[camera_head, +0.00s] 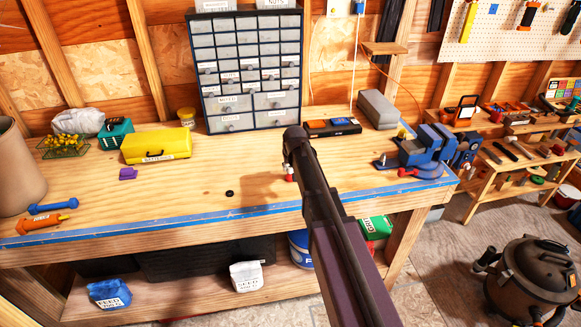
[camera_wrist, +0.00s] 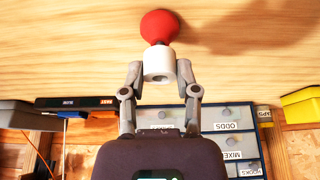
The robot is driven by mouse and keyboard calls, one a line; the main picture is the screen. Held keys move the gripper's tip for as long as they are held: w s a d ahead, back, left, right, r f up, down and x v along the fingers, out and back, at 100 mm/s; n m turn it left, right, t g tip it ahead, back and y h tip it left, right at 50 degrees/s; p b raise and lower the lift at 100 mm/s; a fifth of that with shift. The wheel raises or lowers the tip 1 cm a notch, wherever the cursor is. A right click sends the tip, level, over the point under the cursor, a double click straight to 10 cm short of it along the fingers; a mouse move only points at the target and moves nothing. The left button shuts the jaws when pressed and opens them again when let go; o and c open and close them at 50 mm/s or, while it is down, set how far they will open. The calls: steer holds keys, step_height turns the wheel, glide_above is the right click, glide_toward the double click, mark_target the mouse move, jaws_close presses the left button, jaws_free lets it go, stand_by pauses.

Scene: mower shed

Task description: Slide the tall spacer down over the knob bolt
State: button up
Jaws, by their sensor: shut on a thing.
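The tall spacer (camera_wrist: 157,66) is a short white cylinder with a dark bore in its near end. In the wrist view my gripper (camera_wrist: 160,78) is shut on it, one finger on each side. A red rounded knob (camera_wrist: 160,26), part of the knob bolt, shows just beyond the spacer, over the wooden bench top.
The wooden workbench (camera_head: 200,203) has a small black ring (camera_head: 229,193) left of my arm. A drawer cabinet (camera_head: 247,70) stands behind, a yellow case (camera_head: 156,147) to the left, a blue vise (camera_head: 425,150) to the right. The bench top around the ring is clear.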

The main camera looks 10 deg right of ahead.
mark_target(291, 169)
steer(key=shift+f+b, duration=0.8)
steer(key=shift+f, duration=0.1)
steer(key=o, duration=0.8)
steer(key=shift+o, duration=0.2)
steer(key=shift+r, duration=0.15)
step_height(291, 169, up, 10)
steer(key=p, duration=1)
steer(key=shift+s, duration=0.15)
stand_by(0.6)
steer(key=shift+s, duration=0.4)
steer(key=s+f+g+b, duration=0.2)
steer(key=s+f, duration=0.1)
steer(key=s, duration=1.1)
steer(key=s+f+g+b, duration=0.2)
steer(key=s+f+b, duration=0.1)
steer(key=s, duration=1.1)
steer(key=shift+f+g, duration=0.3)
steer(key=shift+w+d, duration=0.1)
